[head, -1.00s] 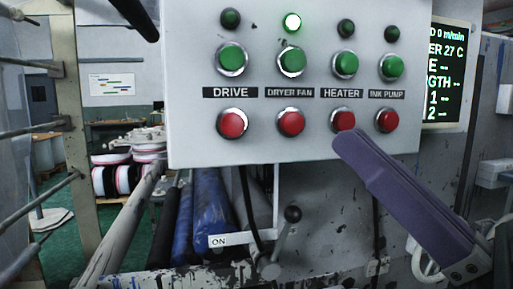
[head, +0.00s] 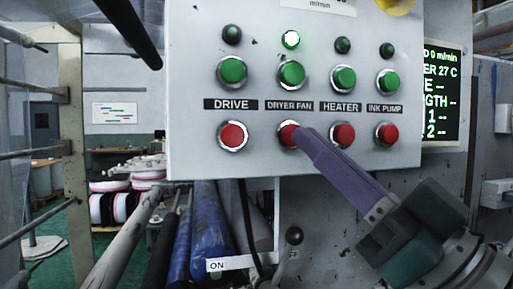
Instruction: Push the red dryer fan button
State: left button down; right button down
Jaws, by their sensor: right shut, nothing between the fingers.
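The red dryer fan button (head: 287,134) is in the lower row of the panel, under the "DRYER FAN" label (head: 289,105). My right gripper (head: 302,136) comes in from the lower right, shut and empty. Its purple fingertips cover the right part of this button in the head view. I cannot tell whether they touch it or how far it is pressed. My left gripper is not in view.
The red drive button (head: 232,135) is to the left. The red heater button (head: 342,134) and red ink pump button (head: 386,133) are to the right, close to my right gripper's fingers. A black-knobbed lever (head: 294,236) and blue rollers (head: 210,225) are below the panel (head: 190,150).

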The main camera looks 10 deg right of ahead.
aim_at(287, 128)
jog(key=shift+w, duration=0.6)
dwell(1.6)
jog(key=shift+w+a+b, duration=0.1)
jog(key=shift+w+b, duration=0.25)
jog(key=shift+w, duration=0.05)
jog(key=shift+w+b, duration=0.3)
jog(key=shift+w, duration=0.2)
dwell(0.6)
jog(key=shift+s, duration=0.15)
jog(key=shift+s+p, duration=0.55)
jog(key=shift+s, duration=0.2)
